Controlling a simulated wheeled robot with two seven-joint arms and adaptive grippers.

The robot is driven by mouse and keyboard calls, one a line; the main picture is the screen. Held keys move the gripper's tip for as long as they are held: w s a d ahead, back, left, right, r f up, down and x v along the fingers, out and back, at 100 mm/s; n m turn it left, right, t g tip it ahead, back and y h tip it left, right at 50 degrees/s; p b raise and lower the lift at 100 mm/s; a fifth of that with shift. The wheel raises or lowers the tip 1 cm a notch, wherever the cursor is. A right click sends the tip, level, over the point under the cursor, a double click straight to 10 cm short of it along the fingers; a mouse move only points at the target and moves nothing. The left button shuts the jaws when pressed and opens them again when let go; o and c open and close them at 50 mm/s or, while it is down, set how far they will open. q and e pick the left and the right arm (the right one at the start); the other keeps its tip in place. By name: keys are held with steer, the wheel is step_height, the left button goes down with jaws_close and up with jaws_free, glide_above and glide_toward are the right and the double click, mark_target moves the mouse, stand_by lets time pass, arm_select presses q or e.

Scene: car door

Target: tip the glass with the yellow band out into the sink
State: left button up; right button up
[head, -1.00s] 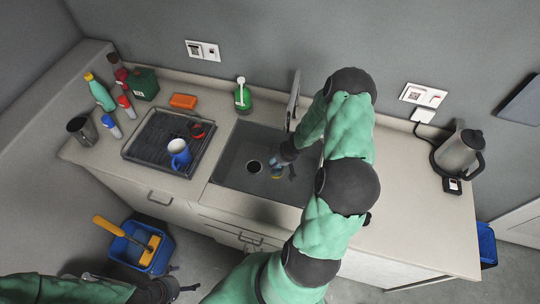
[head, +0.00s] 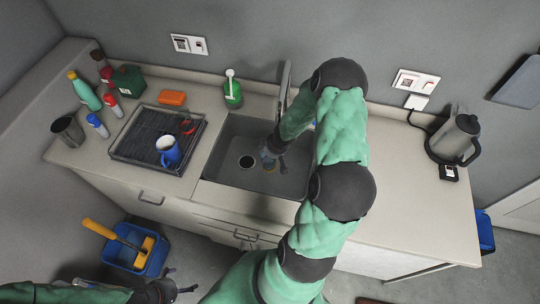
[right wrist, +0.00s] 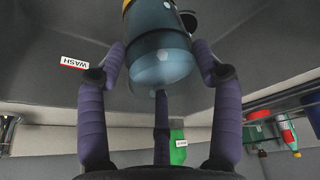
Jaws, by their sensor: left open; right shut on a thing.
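The glass with the yellow band (right wrist: 160,62) is clear bluish, and a bit of its yellow band shows at the top edge of the right wrist view. My right gripper (right wrist: 158,45) is shut on it, with fingers on both sides. In the head view my right gripper (head: 272,150) is over the sink (head: 228,177), right of the round drain (head: 246,162). The glass is mostly hidden there, and I cannot tell its exact tilt. My left gripper (head: 174,287) is open and empty, low in front of the counter.
A drying rack (head: 125,150) with a blue mug (head: 169,152) stands left of the sink. The faucet (head: 284,85) rises behind the basin. A green soap bottle (head: 232,93) stands at the back. A kettle (head: 455,138) is far right. Counter between sink and kettle is clear.

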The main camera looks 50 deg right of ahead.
steer(key=shift+w+a+r+g+h+b, duration=0.15)
steer(key=shift+w+a+g+h+b, duration=0.25)
steer(key=shift+b, duration=1.15)
steer(key=shift+w+a+r+h+b, duration=0.2)
steer(key=shift+a+h+b, duration=0.3)
steer(key=shift+b, duration=0.3)
steer(key=shift+w+a+r+n+g+h, duration=0.2)
steer(key=shift+a+n+g+h, duration=0.1)
steer(key=shift+g+h, duration=0.1)
steer(key=shift+w+a+r, duration=0.1)
steer(key=shift+w+a, duration=0.1)
steer(key=shift+a, duration=0.25)
steer(key=shift+w+a+r+g+h+b, duration=0.1)
steer(key=shift+w+a+g+h+b, duration=0.15)
steer(key=shift+a+h+b, duration=0.25)
steer(key=shift+w+a+r+g+h+b, duration=0.1)
steer(key=shift+w+a+g+h+b, duration=0.2)
steer(key=shift+a+b, duration=0.3)
steer(key=shift+w+a+r+n+g+h+b, duration=0.1)
steer(key=shift+r+n+g+h+b, duration=0.1)
steer(key=shift+g+h+b, duration=0.35)
steer(key=shift+a+r+n+g+h+b, duration=0.1)
steer(key=shift+r+n+g+h+b, duration=0.1)
steer(key=shift+h+b, duration=0.65)
steer(key=shift+w+a+r+g+h+b, duration=0.15)
steer(key=shift+g+h+b, duration=0.3)
steer(key=shift+b, duration=0.3)
steer(key=shift+w+a+r+g+h+b, duration=0.15)
steer(key=shift+g+h+b, duration=0.1)
steer(key=shift+h+b, duration=0.4)
